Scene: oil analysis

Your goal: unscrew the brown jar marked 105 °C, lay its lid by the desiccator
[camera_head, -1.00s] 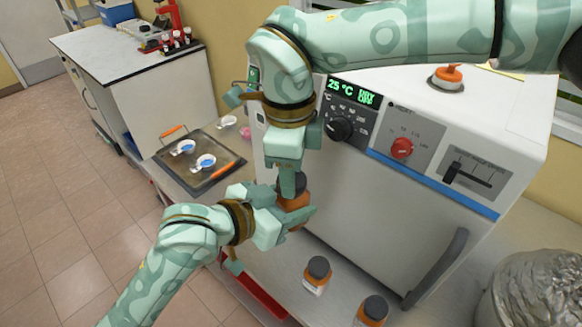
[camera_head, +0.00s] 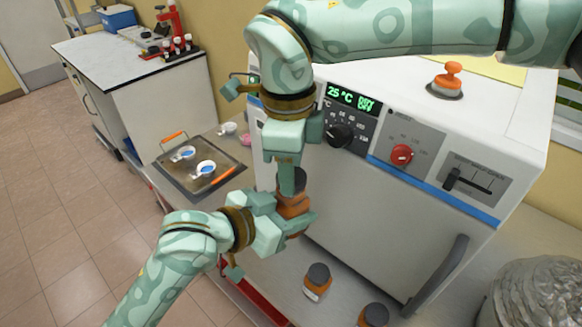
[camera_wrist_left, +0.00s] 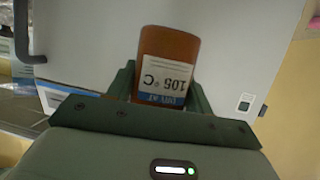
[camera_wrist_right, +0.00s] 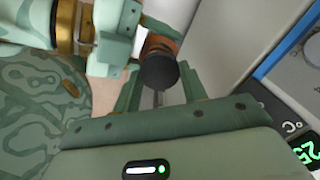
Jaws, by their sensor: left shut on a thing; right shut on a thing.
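The brown jar marked 105 °C (camera_wrist_left: 166,62) shows its label upside down in the left wrist view. My left gripper (camera_wrist_left: 165,95) is shut around its body. In the head view the jar (camera_head: 291,207) is held upright or nearly so in front of the white oven, partly hidden by my left gripper (camera_head: 295,222). Its black lid (camera_wrist_right: 158,72) sits on top, between the fingers of my right gripper (camera_wrist_right: 158,90), which is shut on it from above. The lid appears to touch the jar; whether the thread is loose cannot be told. I cannot make out a desiccator for certain.
Two more brown jars with dark lids, one (camera_head: 317,282) and another (camera_head: 373,315), stand on the bench before the oven (camera_head: 370,215). A tray (camera_head: 178,180) with small dishes lies at left. A crumpled foil-covered object (camera_head: 545,295) is at lower right.

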